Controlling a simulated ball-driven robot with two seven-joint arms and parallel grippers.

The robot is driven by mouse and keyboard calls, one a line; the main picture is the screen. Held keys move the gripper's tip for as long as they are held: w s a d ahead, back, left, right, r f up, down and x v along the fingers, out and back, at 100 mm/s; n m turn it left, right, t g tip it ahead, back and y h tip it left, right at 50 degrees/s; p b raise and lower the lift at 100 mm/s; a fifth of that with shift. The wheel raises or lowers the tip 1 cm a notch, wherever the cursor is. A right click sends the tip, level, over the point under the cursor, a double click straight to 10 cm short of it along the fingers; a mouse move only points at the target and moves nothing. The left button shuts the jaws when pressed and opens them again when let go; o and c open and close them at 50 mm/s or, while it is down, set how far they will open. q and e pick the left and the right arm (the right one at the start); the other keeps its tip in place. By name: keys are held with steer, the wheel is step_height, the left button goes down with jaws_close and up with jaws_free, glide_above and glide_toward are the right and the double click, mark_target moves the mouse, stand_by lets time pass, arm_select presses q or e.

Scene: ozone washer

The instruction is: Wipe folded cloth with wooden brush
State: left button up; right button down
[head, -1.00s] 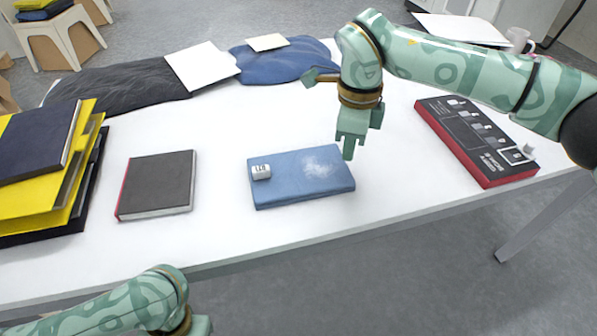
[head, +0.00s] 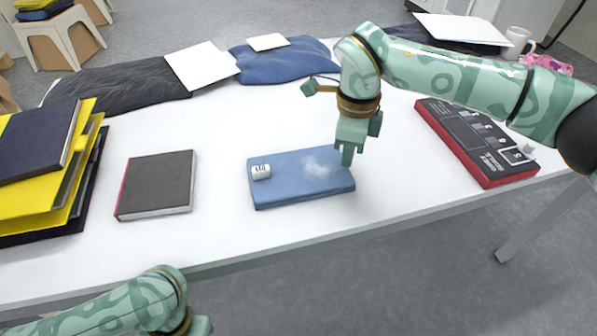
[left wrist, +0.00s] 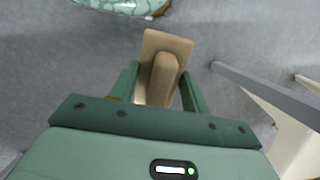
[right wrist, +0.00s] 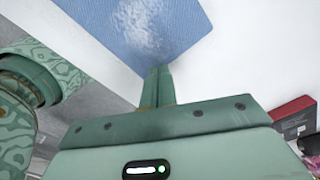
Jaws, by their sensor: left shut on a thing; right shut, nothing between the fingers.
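The blue folded cloth (head: 285,188) lies flat near the table's front edge in the head view, with a whitish patch (head: 322,167) on its right part. The cloth also shows in the right wrist view (right wrist: 180,22). My right gripper (head: 347,160) is shut and empty, pointing down at the cloth's right end; I cannot tell if it touches. The wooden brush (left wrist: 165,70) is in the left wrist view, held between the fingers of my left gripper (left wrist: 163,85) above the grey floor. In the head view only part of my left arm shows, low at the left; the brush is hidden there.
A red and black box (head: 475,140) lies right. White table (head: 230,130) is bare around the cloth.

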arm_select(q)
steer(key=shift+f, duration=0.1)
arm_select(e)
steer(key=shift+f, duration=0.85)
